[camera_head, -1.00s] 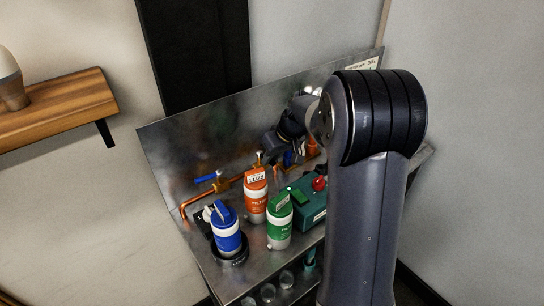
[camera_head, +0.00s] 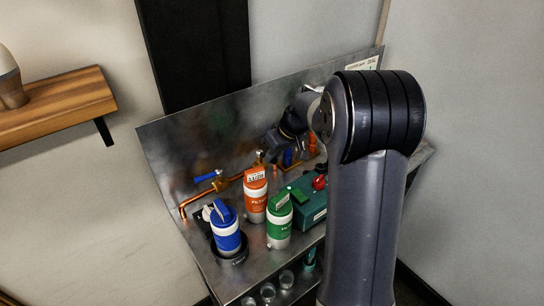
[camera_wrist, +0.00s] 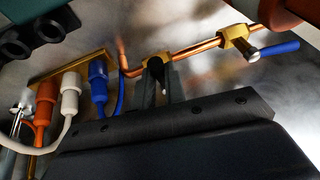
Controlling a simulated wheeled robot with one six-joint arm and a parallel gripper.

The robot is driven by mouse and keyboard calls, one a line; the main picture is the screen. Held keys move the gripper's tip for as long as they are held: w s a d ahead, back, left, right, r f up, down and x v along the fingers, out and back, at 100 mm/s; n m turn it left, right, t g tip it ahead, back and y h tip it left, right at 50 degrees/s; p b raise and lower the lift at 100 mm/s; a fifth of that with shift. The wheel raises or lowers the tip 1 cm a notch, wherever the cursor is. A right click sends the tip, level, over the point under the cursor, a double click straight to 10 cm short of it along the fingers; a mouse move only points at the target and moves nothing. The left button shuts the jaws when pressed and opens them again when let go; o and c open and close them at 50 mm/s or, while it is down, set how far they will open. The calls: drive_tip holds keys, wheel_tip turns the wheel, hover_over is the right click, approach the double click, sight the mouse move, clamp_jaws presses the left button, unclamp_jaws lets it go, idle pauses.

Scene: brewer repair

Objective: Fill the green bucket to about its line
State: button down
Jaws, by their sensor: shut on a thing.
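My gripper (camera_wrist: 163,86) is at a brass valve (camera_wrist: 158,62) on a copper pipe. Its dark fingers are shut on a part of this valve, likely its handle, which is mostly hidden; a pale metal tip shows between them. In the head view the wrist (camera_head: 292,124) is by the back panel, and the fingertips are hard to make out. No green bucket can be clearly made out. A teal-green thing (camera_head: 310,258) shows partly below the bench's front edge, close to my arm; I cannot tell whether it is the bucket, and no line or water level shows.
Blue (camera_head: 226,236), orange (camera_head: 255,195) and green (camera_head: 279,222) filter canisters stand on the metal bench. A green box (camera_head: 307,207) with a red knob is right of them. A second valve has a blue lever (camera_wrist: 280,48). Clear cups (camera_head: 287,278) sit below the front edge.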

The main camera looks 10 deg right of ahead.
drive_tip(key=shift+w+d+n+g+y+p, duration=0.15)
drive_tip(key=shift+w+d+n+g+p, duration=0.5)
drive_tip(key=shift+n, duration=1.25)
drive_tip(key=shift+w+d+n+g+y+p, duration=0.25)
drive_tip(key=shift+w+n+g+p, duration=0.5)
drive_tip(key=shift+n, duration=1.15)
drive_tip(key=shift+w+d+n+g+y+p, duration=0.1)
drive_tip(key=shift+w+d+n+g+p, duration=0.3)
drive_tip(key=shift+w+n+g, duration=1.05)
drive_tip(key=shift+s+d+n+t, duration=0.1)
drive_tip(key=shift+s+n+t, duration=0.35)
drive_tip(key=shift+n, duration=0.1)
drive_tip(key=c, duration=1.5)
unclamp_jaws()
drive_tip(key=shift+o, duration=0.2)
drive_tip(key=v, duration=1)
drive_tip(key=shift+r, duration=0.4)
drive_tip(key=shift+f, duration=0.1)
